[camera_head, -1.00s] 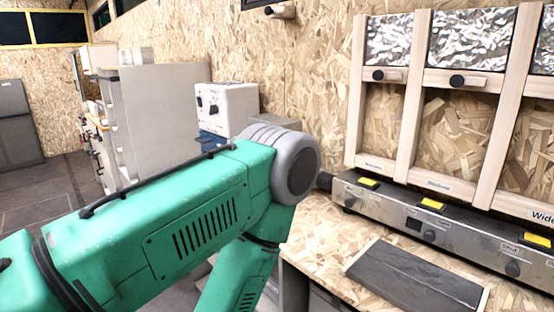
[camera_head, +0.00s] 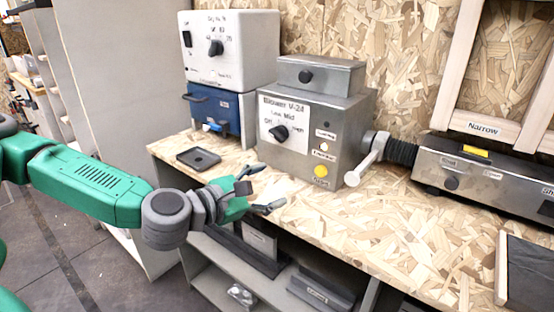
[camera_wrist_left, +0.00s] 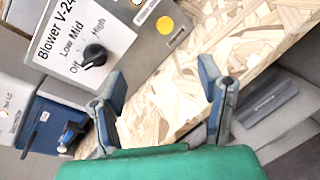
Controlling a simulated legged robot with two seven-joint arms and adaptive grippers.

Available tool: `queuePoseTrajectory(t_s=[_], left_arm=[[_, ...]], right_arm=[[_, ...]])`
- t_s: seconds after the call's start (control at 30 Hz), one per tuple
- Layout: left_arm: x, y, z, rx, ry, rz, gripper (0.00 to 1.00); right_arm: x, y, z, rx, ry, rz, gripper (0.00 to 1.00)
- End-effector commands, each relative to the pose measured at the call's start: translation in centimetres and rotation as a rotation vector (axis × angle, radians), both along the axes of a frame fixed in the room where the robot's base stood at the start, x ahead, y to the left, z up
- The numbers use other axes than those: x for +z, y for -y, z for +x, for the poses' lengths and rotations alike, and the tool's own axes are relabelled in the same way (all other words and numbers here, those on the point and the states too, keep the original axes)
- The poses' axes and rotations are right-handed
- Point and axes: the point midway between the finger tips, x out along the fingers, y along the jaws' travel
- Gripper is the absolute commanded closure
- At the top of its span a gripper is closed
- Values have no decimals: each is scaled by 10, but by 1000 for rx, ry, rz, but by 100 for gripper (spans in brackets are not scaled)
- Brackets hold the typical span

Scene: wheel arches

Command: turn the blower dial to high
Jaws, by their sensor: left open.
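The blower (camera_head: 315,125), a grey metal box labelled Blower V-24, stands on the wooden bench. Its black dial (camera_head: 279,133) sits on a white front plate with Off, Low, Mid and High marks. In the left wrist view the dial (camera_wrist_left: 94,56) is at upper left, near the Off mark; its exact setting is hard to read. My left gripper (camera_head: 273,186) is open and empty, in front of and below the dial, apart from it. Its spread fingers (camera_wrist_left: 162,75) show against the bench in the left wrist view. My right gripper is not in view.
A white box with a dial (camera_head: 228,48) sits on a blue case (camera_head: 215,110) left of the blower. A pale lever (camera_head: 367,160) and black hose (camera_head: 402,152) are on its right. A small black tray (camera_head: 198,158) lies on the bench. Shelves are below.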

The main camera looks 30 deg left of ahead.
Motion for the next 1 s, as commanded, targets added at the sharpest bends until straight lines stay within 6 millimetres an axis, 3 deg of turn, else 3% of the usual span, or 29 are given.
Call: queuePoseTrajectory(t_s=[0.03, 0.1, 0.2, 0.3, 0.47, 0.87, 1.0], left_arm=[[10, -24, 2, 64, 38, -66, 38], [23, -47, 4, 120, 81, -138, 38], [35, -69, 3, 168, 119, -203, 38], [40, -78, 4, 188, 136, -231, 38], [37, -80, 10, 194, 139, -231, 38], [36, -76, 30, 189, 139, -231, 38], [38, -74, 60, 187, 134, -227, 38]], right_arm=[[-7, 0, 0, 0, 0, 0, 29], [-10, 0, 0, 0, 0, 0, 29], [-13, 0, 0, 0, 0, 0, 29], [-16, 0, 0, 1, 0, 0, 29], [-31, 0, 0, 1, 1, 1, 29], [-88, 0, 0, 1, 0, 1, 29], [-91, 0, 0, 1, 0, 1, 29]])
